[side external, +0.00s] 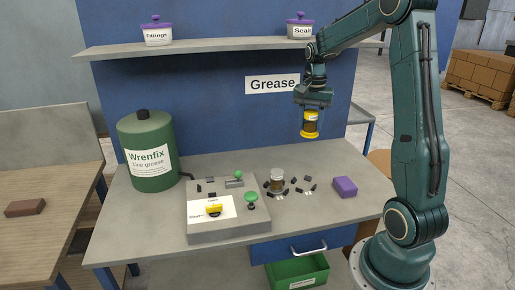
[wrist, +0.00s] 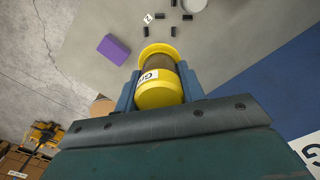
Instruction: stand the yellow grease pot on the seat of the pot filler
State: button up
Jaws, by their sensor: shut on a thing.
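My gripper (side external: 311,106) is shut on the yellow grease pot (side external: 310,125) and holds it high above the right part of the bench. The pot has yellow ends and a dark body; it hangs roughly upright. In the wrist view the yellow pot (wrist: 160,85), with a white label, sits between the two blue fingers of my gripper (wrist: 162,87). The pot filler (side external: 228,211) is a grey block on the bench with green knobs, a yellow handle and a white printed plate. I cannot tell which part of it is the seat.
A green Wrenfix drum (side external: 147,150) stands at the bench's left back. A purple block (side external: 344,187) lies further right. A shelf (side external: 220,45) with two tubs crosses the back panel.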

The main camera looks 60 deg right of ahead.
jog(key=w+a+r+n, duration=0.3)
jog(key=w+a, duration=0.6)
jog(key=w, duration=0.4)
jog(key=r+n, duration=0.2)
jog(key=n, duration=0.1)
send_over(211, 188)
notch_tip(211, 188, down, 16)
jog(key=shift+f, duration=0.1)
jog(key=shift+f, duration=2)
jog(key=shift+f, duration=0.1)
jog(key=o, duration=1)
jog(key=shift+o, duration=0.2)
